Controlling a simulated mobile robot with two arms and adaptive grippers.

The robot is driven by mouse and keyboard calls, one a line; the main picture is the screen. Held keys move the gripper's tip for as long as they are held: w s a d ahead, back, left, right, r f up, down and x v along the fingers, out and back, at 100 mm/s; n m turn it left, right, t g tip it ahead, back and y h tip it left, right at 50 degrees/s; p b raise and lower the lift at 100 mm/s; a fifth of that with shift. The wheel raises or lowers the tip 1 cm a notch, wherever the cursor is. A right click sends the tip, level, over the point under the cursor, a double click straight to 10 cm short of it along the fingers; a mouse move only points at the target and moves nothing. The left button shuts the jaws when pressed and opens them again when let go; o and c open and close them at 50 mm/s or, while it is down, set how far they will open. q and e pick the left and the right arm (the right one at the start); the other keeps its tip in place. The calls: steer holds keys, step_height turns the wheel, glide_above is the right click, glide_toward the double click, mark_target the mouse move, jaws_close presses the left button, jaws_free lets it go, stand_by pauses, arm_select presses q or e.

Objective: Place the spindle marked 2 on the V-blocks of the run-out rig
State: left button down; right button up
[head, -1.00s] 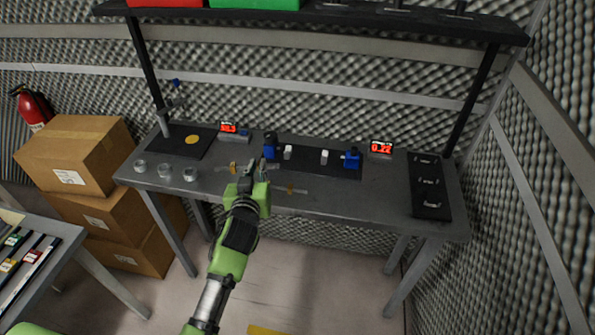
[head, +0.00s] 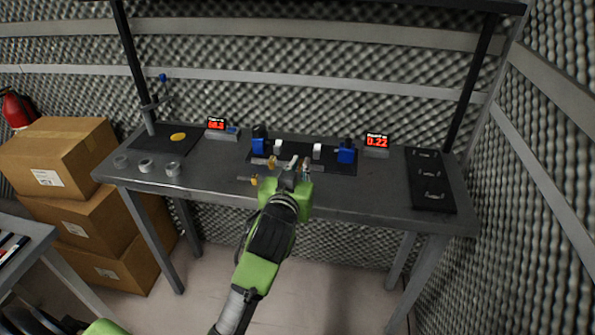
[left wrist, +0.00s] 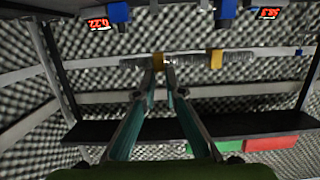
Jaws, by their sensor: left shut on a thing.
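My left gripper (head: 294,164) is shut on a grey spindle (head: 314,168) with a gold-coloured collar (head: 271,162) left of the fingers. In the left wrist view, the spindle (left wrist: 238,58) lies across the fingertips (left wrist: 163,66). Its mark is too small to read. The run-out rig has a black base (head: 331,179), two white blocks that look like the V-blocks (head: 278,146) (head: 317,151), and blue units (head: 260,140) (head: 346,154) at either end. The held spindle shows in front of the blocks; its height is unclear. A second spindle (head: 254,181) lies in front, partly hidden. My right gripper is out of view.
Red displays (head: 216,124) (head: 377,141) stand behind the rig. Several ring-like parts (head: 145,165) sit at the bench's left, near a stand (head: 150,122). A black tray (head: 431,192) is at the right. A shelf (head: 400,6) spans above. Bare bench (head: 350,197) lies in front.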

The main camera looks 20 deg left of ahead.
arm_select(q)
steer(key=w+a+f, duration=0.1)
steer(key=w+f, duration=0.1)
steer(key=w, duration=0.1)
steer(key=w+a+f, duration=0.1)
steer(key=w+f, duration=0.2)
steer(key=w, duration=0.1)
steer(key=w+a+f, duration=0.2)
steer(key=w+f, duration=0.1)
steer(key=shift+w+a, duration=0.1)
steer(key=shift+w, duration=0.15)
steer(key=shift+w+f, duration=0.15)
steer(key=shift+f, duration=0.05)
step_height(320, 180, down, 3)
steer(key=shift+w+f+p, duration=0.1)
steer(key=shift+f+p, duration=0.1)
steer(key=shift+p, duration=0.15)
steer(key=c, duration=2.5)
jaws_free()
steer(key=shift+f, duration=0.25)
steer(key=shift+c, duration=0.2)
steer(key=o, duration=0.4)
steer(key=shift+o, duration=0.2)
